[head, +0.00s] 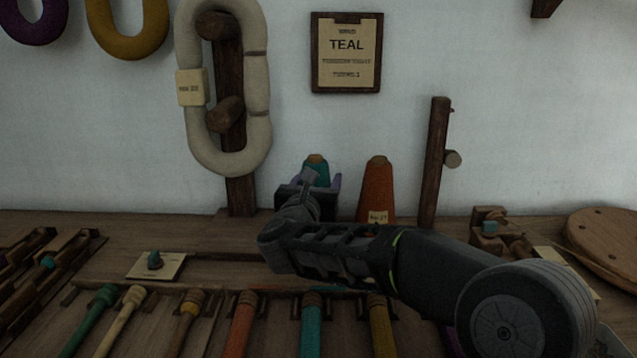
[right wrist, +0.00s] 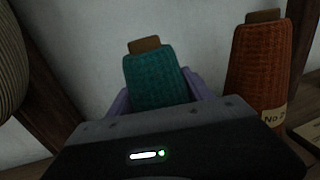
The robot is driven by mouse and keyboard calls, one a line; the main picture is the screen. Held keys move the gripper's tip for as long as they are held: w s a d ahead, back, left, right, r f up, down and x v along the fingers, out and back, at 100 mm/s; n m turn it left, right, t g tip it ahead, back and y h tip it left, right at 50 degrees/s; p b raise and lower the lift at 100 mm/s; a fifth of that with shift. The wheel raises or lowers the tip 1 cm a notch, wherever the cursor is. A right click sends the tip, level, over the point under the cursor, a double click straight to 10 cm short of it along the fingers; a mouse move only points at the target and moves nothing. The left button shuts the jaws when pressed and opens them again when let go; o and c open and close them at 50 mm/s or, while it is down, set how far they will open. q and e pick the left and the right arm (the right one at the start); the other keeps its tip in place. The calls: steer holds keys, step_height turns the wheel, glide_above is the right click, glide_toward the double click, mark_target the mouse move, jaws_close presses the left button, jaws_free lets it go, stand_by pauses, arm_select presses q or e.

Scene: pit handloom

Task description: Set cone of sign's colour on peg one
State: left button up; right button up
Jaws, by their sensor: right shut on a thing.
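The sign (head: 346,55) on the wall reads TEAL in large letters; its smaller lines are hard to read. A teal cone (head: 317,170) stands at the back of the bench, partly hidden behind my right gripper (head: 308,188). In the right wrist view the teal cone (right wrist: 155,76) sits between the purple fingers, and the gripper is shut on it. The cone leans slightly in that view. Its lower part is hidden, so I cannot tell whether it touches the bench. No peg is clearly visible under it. My left gripper is not in view.
An orange-brown cone (head: 376,190) with a paper tag stands just right of the teal one. A dark post (head: 435,165) is further right. A cream yarn skein (head: 259,95) hangs left. Several coloured bobbins, including a teal one (head: 311,325), lie along the front.

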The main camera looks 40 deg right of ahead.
steer(key=shift+f, duration=0.1)
steer(key=o, duration=2)
steer(key=shift+r+p, duration=2.2)
steer(key=shift+r, duration=1.85)
